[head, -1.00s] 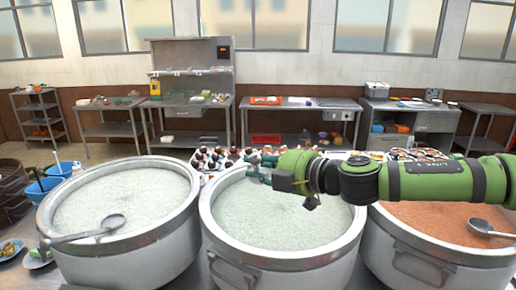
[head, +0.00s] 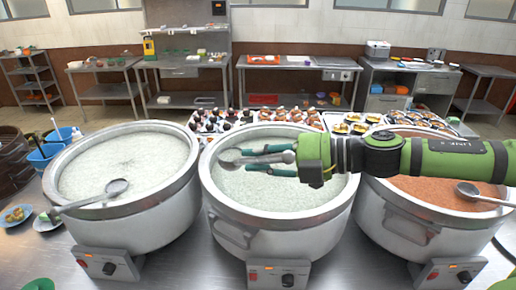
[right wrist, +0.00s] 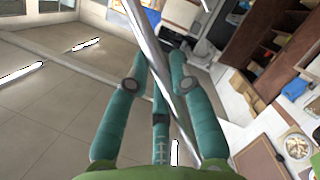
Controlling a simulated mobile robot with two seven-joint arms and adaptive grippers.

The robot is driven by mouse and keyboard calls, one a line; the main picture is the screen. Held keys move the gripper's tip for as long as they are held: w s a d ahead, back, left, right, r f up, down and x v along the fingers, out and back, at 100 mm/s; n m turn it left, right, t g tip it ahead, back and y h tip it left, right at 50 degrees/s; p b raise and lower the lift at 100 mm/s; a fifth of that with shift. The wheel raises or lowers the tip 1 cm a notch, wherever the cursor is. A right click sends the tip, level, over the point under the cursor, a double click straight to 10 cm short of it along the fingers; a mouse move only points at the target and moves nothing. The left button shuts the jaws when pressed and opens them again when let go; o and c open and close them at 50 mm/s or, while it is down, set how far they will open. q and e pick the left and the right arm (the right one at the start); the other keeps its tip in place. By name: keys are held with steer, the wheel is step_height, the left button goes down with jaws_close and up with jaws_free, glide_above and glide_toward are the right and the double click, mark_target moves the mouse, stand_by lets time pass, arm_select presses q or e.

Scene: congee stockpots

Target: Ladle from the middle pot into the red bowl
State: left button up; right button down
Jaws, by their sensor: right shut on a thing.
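The middle pot (head: 282,228) is a large steel stockpot of pale congee in the head view. My right gripper (head: 268,157), green with teal fingers, reaches over this pot from the right. It is shut on a metal ladle (head: 230,157), whose scoop shows at the left of the fingers, over the pale congee; I cannot tell whether it touches the surface. In the right wrist view the ladle's handle (right wrist: 150,48) runs slantwise between the teal fingers (right wrist: 157,95). I cannot make out a red bowl. My left gripper is not in view.
A left pot (head: 130,215) of pale congee and a right pot (head: 405,225) of orange congee each have a ladle resting across the rim. Trays of small dishes (head: 352,124) and bottles (head: 215,122) stand behind the pots. Plates of food (head: 17,215) lie at far left.

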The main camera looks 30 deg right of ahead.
steer(key=s+a+n+g+y, duration=0.2)
steer(key=s+a+n+g, duration=0.3)
steer(key=s, duration=0.3)
steer(key=s+a+n+g+y, duration=0.2)
steer(key=s+n+g+y, duration=0.15)
steer(key=s+g, duration=0.4)
step_height(320, 180, down, 33)
steer(key=b, duration=2.7)
steer(key=shift+s+a+n+t+h, duration=0.15)
steer(key=shift+s+n+t+h, duration=0.05)
steer(key=shift+n+t+h, duration=0.2)
steer(key=m+t+p, duration=0.1)
steer(key=m+t+y+p, duration=0.1)
steer(key=m+p, duration=0.1)
steer(key=m+t+y+p, duration=0.1)
steer(key=p, duration=0.1)
steer(key=shift+a, duration=0.3)
steer(key=shift+f, duration=0.1)
